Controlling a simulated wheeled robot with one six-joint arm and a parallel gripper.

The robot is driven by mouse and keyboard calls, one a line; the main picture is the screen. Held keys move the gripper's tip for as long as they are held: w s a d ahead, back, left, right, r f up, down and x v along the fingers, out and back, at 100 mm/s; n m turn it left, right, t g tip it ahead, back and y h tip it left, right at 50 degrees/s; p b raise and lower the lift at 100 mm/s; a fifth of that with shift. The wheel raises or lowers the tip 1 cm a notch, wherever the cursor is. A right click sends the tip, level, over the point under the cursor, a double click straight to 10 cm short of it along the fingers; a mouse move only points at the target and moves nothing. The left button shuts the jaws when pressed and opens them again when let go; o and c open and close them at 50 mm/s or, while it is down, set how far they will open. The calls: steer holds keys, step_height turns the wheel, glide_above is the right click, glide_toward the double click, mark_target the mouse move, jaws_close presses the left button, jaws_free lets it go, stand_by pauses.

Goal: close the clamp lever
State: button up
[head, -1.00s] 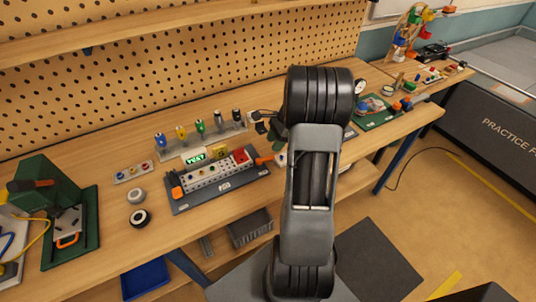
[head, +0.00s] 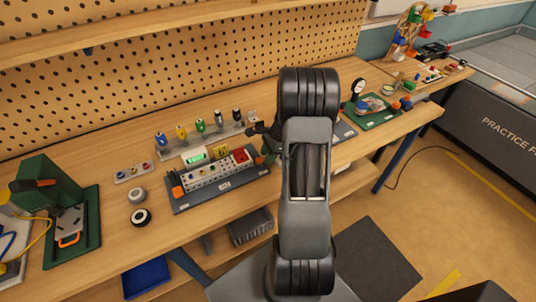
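A fixture board on a dark base plate (head: 222,187) lies on the bench, with a grey block (head: 207,175) with several round holes and a red block (head: 240,156) on it. A small orange part (head: 178,191) stands at its left end. At its right end an orange lever (head: 261,161) shows only in part; my gripper covers most of it. My gripper (head: 262,143) is dark and sits right at this end, partly behind my arm. I cannot tell whether its fingers are open or touch the lever.
A rack with several coloured-handled tools (head: 201,132) stands just behind the board. Tape rolls (head: 140,217) and a green press (head: 48,190) are to the left. A green mat with parts (head: 378,117) is to the right. The bench front between press and board is mostly clear.

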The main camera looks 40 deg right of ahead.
jaws_close()
steer(key=shift+w+d+n+g, duration=0.1)
steer(key=shift+w+n+g, duration=0.2)
steer(key=shift+n, duration=0.6)
steer(key=shift+o, duration=1.1)
jaws_free()
steer(key=b+v, duration=0.1)
steer(key=v, duration=1.3)
steer(key=shift+f, duration=0.1)
